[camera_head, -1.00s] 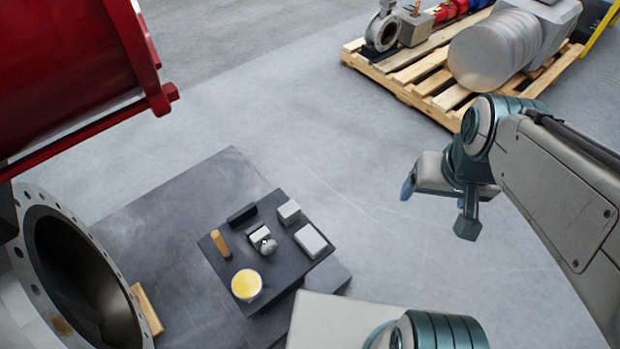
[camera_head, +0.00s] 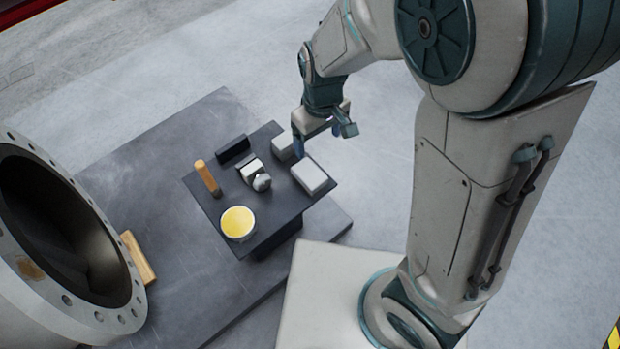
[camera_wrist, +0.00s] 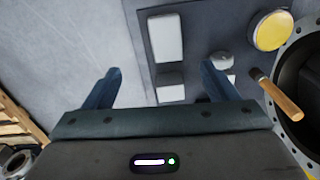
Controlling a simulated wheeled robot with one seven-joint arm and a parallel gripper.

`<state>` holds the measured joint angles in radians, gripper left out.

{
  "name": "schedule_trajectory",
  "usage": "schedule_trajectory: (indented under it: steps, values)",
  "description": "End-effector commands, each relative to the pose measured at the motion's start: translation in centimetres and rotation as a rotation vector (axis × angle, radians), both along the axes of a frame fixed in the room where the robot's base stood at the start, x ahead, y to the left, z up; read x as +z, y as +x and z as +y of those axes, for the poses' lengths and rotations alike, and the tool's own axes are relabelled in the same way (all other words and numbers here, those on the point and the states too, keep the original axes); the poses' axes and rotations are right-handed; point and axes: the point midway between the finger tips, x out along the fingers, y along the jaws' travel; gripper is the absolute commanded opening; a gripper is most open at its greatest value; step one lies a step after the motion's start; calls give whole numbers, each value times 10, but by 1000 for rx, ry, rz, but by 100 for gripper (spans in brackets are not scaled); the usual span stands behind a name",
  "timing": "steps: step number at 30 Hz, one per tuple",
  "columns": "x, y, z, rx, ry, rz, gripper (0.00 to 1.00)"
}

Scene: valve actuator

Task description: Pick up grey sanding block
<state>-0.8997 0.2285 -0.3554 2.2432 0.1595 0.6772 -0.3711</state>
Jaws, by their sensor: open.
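A small grey block (camera_head: 282,148) sits on the dark tray (camera_head: 268,222) near its far edge. A larger pale grey block (camera_head: 310,175) lies nearer, at the tray's right corner. I cannot tell for sure which is the sanding block. My gripper (camera_head: 321,137) is open and empty, above the tray's far right edge, beside the small block in the head view. In the wrist view, the small block (camera_wrist: 170,93) shows between the open fingers (camera_wrist: 160,69), nearer the right one. The larger block (camera_wrist: 165,38) lies beyond the fingertips. A finger partly covers the small block in the head view.
The tray also holds a black block (camera_head: 233,149), a wooden-handled tool (camera_head: 207,176), a metal fitting (camera_head: 253,174) and a yellow-topped tin (camera_head: 238,223). A large flanged pipe (camera_head: 70,250) stands at left, with a wooden piece (camera_head: 138,258) beside it. Floor beyond the tray is clear.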

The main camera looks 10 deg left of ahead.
Motion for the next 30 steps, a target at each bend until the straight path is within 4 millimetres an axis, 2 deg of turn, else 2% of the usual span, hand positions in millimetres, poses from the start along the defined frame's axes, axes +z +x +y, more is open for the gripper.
schedule_trajectory:
  steps: [1, 6, 8, 18, 26, 30]
  values:
    - [-12, -1, 6, 23, -10, 1, 80]
    - [-27, -2, 16, 61, -25, 0, 80]
    - [-35, -2, 16, 65, -27, 1, 80]
    - [-98, -2, 16, 64, -27, 1, 80]
    - [-117, -1, 17, 64, -26, 0, 80]
    - [-139, -1, 19, 64, -27, 1, 80]
